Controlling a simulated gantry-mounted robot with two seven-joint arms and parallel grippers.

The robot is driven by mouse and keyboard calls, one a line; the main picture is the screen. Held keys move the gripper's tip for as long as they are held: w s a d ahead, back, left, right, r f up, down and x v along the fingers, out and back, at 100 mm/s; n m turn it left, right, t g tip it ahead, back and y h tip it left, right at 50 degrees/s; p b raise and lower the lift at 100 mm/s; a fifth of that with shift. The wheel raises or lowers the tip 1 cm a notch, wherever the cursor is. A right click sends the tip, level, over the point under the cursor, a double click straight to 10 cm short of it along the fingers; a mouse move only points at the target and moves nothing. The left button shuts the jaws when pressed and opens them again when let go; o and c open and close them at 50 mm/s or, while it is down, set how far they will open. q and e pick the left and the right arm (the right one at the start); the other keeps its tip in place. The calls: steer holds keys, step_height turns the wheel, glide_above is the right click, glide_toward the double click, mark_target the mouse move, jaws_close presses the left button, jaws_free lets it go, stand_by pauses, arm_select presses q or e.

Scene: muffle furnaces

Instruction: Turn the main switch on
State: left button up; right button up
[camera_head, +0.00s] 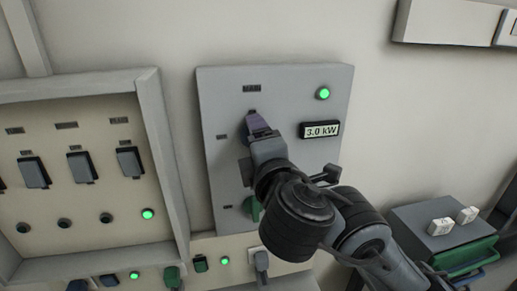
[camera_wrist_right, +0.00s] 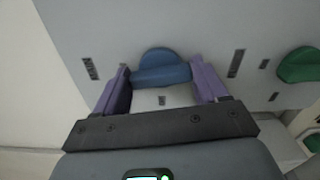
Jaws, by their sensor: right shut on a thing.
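The grey switch panel (camera_head: 222,95) is on the wall, with a lit green lamp (camera_head: 323,93) and a display (camera_head: 320,129) reading 3.0 kW. A blue rotary knob (camera_wrist_right: 162,62) shows in the right wrist view, its handle bar lying roughly crosswise there. My right gripper (camera_head: 257,124) is at the panel below its top label; its purple fingers (camera_wrist_right: 162,82) are shut on the knob's two ends. In the head view the gripper hides the knob. A green knob (camera_head: 251,208) sits lower on the panel, partly behind my arm. My left gripper is out of view.
A framed panel (camera_head: 80,145) on the left carries several dark switches, dark buttons and a lit green lamp (camera_head: 147,214). Below are sockets and plugs (camera_head: 261,260). A grey-and-green box (camera_head: 441,232) with white pieces on top stands at lower right.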

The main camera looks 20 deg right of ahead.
steer(key=shift+m+b, duration=0.3)
steer(key=shift+m, duration=0.4)
steer(key=o, duration=1.1)
steer(key=shift+c, duration=0.2)
steer(key=s+a+p, duration=0.1)
steer(key=s+p, duration=0.1)
steer(key=s, duration=0.8)
steer(key=shift+s+a, duration=0.35)
